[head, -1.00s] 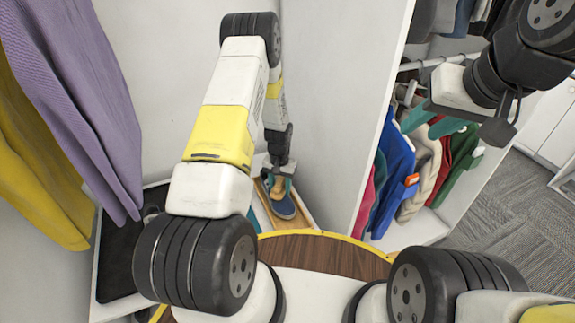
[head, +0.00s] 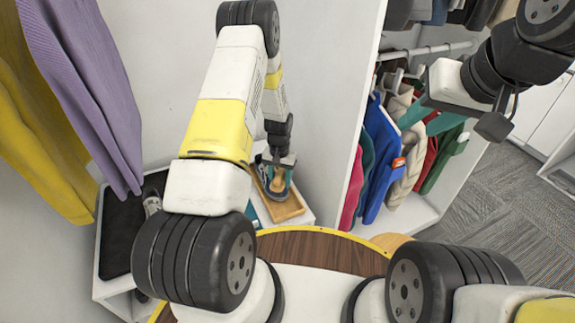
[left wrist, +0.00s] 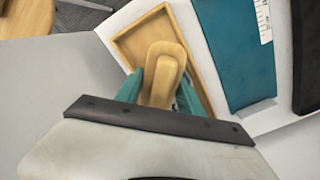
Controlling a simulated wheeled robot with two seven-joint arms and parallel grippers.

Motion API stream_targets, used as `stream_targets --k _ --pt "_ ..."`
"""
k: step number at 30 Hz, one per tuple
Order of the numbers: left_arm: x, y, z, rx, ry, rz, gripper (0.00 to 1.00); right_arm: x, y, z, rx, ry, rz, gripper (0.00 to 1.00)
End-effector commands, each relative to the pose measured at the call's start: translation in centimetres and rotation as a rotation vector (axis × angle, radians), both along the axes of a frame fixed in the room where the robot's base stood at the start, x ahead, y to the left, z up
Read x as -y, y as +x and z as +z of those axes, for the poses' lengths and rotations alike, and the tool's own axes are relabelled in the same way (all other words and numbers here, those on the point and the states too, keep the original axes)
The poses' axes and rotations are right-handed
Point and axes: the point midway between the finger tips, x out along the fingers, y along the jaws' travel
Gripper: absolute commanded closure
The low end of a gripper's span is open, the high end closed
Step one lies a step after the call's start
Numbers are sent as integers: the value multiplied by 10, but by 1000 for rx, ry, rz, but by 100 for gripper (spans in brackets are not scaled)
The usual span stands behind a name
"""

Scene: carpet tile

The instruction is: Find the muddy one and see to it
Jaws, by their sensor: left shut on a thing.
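My left gripper (head: 278,172) is low over a wooden tray (head: 291,207). In the left wrist view its teal fingers (left wrist: 160,90) are shut on a tan, round-ended object (left wrist: 165,62); I cannot tell whether this is a brush or part of a shoe. A small blue patch (head: 263,170) shows beside the gripper, mostly hidden. The tray's near part is bare, and the tray also shows in the left wrist view (left wrist: 132,42). A grey shoe (head: 152,204) stands at the left, partly hidden by my arm. My right gripper (head: 430,117) is open and empty before the hanging clothes.
A black mat (head: 119,235) lies on the white bench at left. A teal flat item (left wrist: 236,55) lies beside the tray. Purple (head: 85,85) and yellow garments hang at left. A white partition (head: 335,110) separates the tray from the hanging clothes (head: 385,160).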

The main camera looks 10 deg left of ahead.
Motion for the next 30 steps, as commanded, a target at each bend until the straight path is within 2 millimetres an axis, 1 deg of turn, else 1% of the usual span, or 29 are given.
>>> stream_targets --k 1,3,6,15,20,30 --pt "1 2 13 5 -2 -1 93 0 0 0 1 0 0 64" --pt "1 3 29 4 -2 -2 93 0 0 0 1 0 0 64" --pt "2 3 47 3 -1 -1 93 0 0 0 1 0 0 64" --pt "2 5 72 1 -1 -1 93 0 0 0 1 0 0 64" --pt "2 6 80 0 -1 -1 93 0 0 0 1 0 0 64" --pt "2 6 80 0 -1 -1 93 0 0 0 1 0 0 64"
